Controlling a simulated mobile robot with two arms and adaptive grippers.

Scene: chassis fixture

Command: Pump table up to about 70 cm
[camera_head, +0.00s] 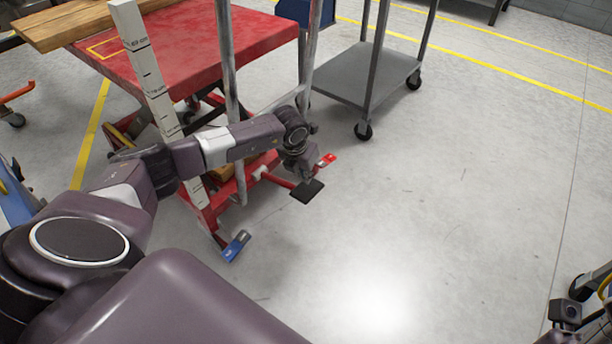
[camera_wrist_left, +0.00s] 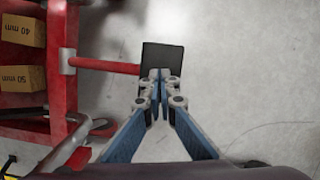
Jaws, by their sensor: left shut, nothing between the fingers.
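The red lift table (camera_head: 225,40) stands at the upper left, with a red frame below its top. A white height scale (camera_head: 150,85) with cm marks stands upright in front of it. A black foot pedal (camera_head: 307,192) sits on a red bar at the table's near side; the left wrist view also shows this pedal (camera_wrist_left: 162,57). My left gripper (camera_head: 302,172) points down at the pedal. In the left wrist view its fingertips (camera_wrist_left: 160,76) are shut and empty, overlapping the pedal's near edge; I cannot tell whether they touch it.
A red pedal (camera_head: 327,160) and a blue pedal (camera_head: 237,246) stick out near the black one. Metal uprights (camera_head: 228,70) rise at the table's near side. A grey wheeled cart (camera_head: 365,75) stands behind.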

